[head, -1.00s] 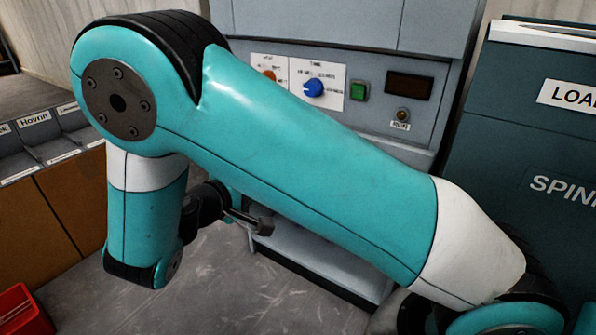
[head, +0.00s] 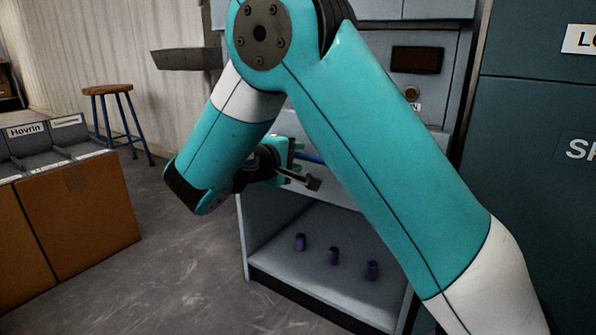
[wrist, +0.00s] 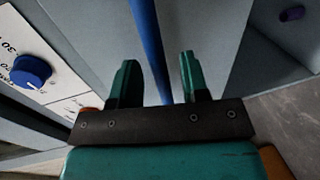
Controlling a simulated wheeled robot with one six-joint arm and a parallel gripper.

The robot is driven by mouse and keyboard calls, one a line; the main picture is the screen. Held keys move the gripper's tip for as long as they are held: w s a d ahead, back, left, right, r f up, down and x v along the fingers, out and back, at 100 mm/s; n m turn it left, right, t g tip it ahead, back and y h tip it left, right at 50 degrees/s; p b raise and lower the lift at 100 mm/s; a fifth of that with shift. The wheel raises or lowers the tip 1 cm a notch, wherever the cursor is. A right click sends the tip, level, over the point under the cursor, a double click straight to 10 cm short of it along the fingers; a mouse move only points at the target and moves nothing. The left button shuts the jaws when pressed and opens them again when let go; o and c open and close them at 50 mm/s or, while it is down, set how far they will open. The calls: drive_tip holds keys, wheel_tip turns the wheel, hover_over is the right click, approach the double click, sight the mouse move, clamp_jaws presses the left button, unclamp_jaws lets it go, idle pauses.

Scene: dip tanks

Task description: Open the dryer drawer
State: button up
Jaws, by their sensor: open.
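The dryer drawer's front is a plain grey panel (wrist: 215,35) in the wrist view, crossed by a blue bar handle (wrist: 150,40). In the head view a short piece of the blue handle (head: 311,158) shows beside my gripper (head: 291,160). My gripper (wrist: 158,62) is open, and in the wrist view the handle runs between its two green fingers, with room on both sides. I cannot tell how deep the fingers sit around the bar. My teal arm hides most of the drawer front in the head view.
Under the drawer an open bay (head: 310,270) holds three small purple pieces. A control panel with a blue knob (wrist: 30,72) is beside the drawer front. A dark teal cabinet (head: 530,200) stands at right, brown boxes (head: 80,210) and a stool (head: 108,90) at left. Floor between is clear.

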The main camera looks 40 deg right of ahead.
drive_tip(key=shift+x, duration=0.9)
drive_tip(key=shift+r, duration=0.1)
clamp_jaws()
drive_tip(key=shift+a, duration=0.1)
